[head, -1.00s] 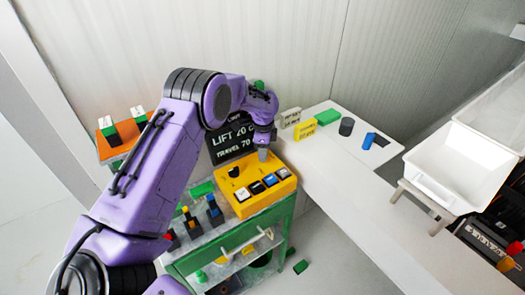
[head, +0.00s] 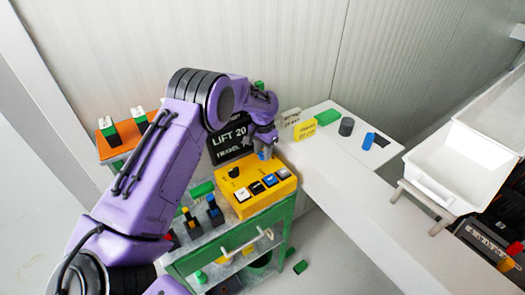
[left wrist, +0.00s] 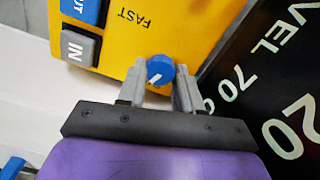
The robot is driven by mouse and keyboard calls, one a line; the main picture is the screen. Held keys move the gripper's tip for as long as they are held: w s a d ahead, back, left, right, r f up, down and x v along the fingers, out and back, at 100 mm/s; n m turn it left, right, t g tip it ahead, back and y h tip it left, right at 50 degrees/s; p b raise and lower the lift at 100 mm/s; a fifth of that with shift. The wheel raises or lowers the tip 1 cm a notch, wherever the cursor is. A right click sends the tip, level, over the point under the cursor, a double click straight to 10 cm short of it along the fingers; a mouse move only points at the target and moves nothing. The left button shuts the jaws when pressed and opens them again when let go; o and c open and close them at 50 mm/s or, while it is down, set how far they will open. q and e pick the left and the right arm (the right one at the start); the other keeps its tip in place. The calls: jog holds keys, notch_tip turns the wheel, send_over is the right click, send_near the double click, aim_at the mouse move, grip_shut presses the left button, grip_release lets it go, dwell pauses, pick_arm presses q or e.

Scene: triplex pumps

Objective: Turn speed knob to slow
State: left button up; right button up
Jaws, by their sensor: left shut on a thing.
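The blue speed knob (left wrist: 160,70) is on the yellow control box (head: 242,178), at the box's far right corner in the head view. It has a white pointer line, which points down and left in the left wrist view. The word FAST (left wrist: 133,18) is printed upside down near it there; no SLOW label shows. My left gripper (head: 266,154) reaches down over the knob. The left wrist view shows its two grey fingers (left wrist: 160,80) on either side of the knob, shut on it. My right gripper is not in view.
The box stands on a green cart (head: 225,240) and carries several square buttons (head: 257,187). A black sign (head: 228,140) stands close behind my left gripper. Small levers (head: 213,210) stand left of the box. A white counter (head: 335,165) lies to the right with loose blocks.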

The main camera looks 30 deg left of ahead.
pick_arm(q)
jog(key=shift+w+r+n, duration=0.1)
jog(key=shift+n, duration=1)
jog(key=shift+w+r+n, duration=0.1)
jog(key=shift+n, duration=1)
jog(key=o, duration=0.8)
jog(key=shift+o, duration=1.2)
jog(key=shift+s+f, duration=0.1)
jog(key=shift+r, duration=0.3)
notch_tip(320, 180, up, 10)
jog(key=b, duration=0.3)
